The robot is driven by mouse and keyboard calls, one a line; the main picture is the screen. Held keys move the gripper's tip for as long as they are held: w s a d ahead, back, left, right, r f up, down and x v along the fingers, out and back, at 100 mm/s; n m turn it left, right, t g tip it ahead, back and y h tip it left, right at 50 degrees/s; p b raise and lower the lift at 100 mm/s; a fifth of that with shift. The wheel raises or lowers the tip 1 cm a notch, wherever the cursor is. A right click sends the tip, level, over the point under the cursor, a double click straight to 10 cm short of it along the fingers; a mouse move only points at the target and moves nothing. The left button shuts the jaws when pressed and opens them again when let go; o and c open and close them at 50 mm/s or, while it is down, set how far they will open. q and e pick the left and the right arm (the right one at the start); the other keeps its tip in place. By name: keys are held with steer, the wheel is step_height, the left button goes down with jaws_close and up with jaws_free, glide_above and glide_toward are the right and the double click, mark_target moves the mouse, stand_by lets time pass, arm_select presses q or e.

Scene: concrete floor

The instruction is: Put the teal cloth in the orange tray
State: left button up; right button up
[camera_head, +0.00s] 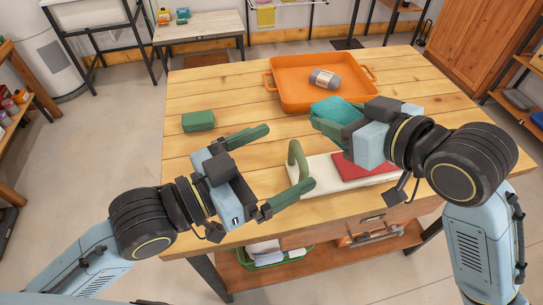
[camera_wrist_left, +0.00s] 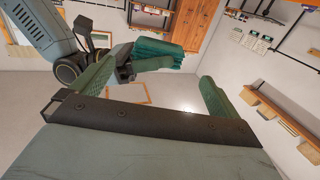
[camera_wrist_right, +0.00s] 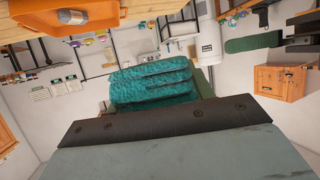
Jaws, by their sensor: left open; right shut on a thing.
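The teal cloth (camera_head: 335,109) is folded and held by my right gripper (camera_head: 340,122), just in front of the orange tray's near edge in the head view. The cloth also fills the middle of the right wrist view (camera_wrist_right: 155,84), and it shows in the left wrist view (camera_wrist_left: 158,53). The orange tray (camera_head: 290,98) stands at the back of the wooden table with a grey roll (camera_head: 324,79) inside it. My left gripper (camera_head: 276,168) is open and empty above the table's front left part. Its fingers show wide apart in the left wrist view.
A green block (camera_head: 198,121) lies on the table (camera_head: 230,87) at the left. The table's back left is clear.

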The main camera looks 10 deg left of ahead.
arm_select(q)
steer(key=x, duration=1.2)
steer(key=shift+s, duration=0.1)
steer(key=c, duration=0.7)
steer(key=shift+c, duration=0.3)
arm_select(e)
steer(key=o, duration=1.1)
steer(key=shift+c, duration=0.2)
